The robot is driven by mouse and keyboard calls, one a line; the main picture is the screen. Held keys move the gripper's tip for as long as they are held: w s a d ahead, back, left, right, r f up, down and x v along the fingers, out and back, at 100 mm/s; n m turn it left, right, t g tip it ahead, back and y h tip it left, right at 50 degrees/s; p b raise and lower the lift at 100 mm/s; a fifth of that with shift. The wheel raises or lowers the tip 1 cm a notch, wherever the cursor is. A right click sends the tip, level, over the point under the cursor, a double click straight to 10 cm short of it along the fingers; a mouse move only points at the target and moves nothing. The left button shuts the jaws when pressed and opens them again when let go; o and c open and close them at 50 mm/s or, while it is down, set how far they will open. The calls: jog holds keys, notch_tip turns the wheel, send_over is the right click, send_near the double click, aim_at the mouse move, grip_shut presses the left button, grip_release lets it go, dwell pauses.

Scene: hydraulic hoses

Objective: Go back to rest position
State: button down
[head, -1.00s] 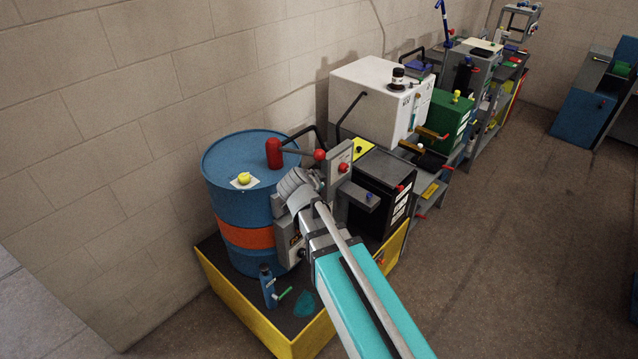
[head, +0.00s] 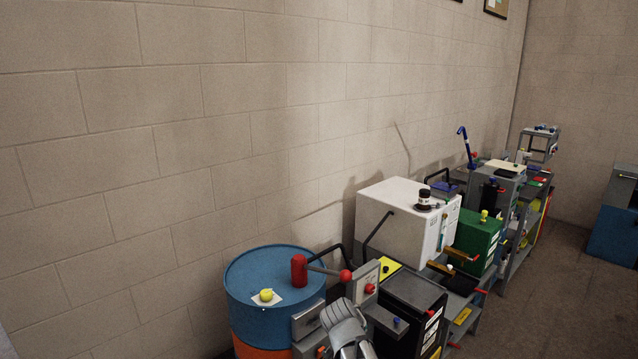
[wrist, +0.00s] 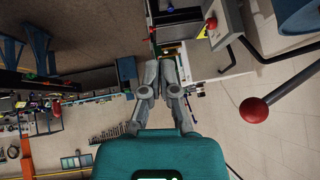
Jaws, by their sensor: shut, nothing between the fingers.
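My gripper shows in the wrist view (wrist: 160,64) with its two grey fingers close together and nothing between them. It points out over the room, clear of anything in its grip. In the head view only a grey ribbed end part of my arm (head: 347,322) shows at the bottom edge, in front of the machines. The red-ball lever (head: 345,276) is just above it in the head view, and a red ball (wrist: 253,110) on a rod hangs at the right in the wrist view.
A blue drum (head: 262,312) with a yellow knob (head: 266,295) stands at lower left against the block wall (head: 200,130). A white box (head: 395,215), a dark cabinet (head: 412,300) and a green box (head: 480,238) line the wall to the right. Open floor (head: 540,310) lies at right.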

jog(key=s+d+f+n+g+y+b, duration=0.2)
jog(key=s+f+n+g, duration=0.1)
jog(key=s, duration=0.4)
jog(key=s+d+f+n+g+y+b, duration=0.2)
jog(key=s+d+f+n+g+b, duration=0.1)
jog(key=s+f+n, duration=0.3)
jog(key=shift+s+d+f+g, duration=0.3)
jog(key=shift+s+d+f, duration=0.05)
jog(key=shift+s+f, duration=0.1)
dwell(1.7)
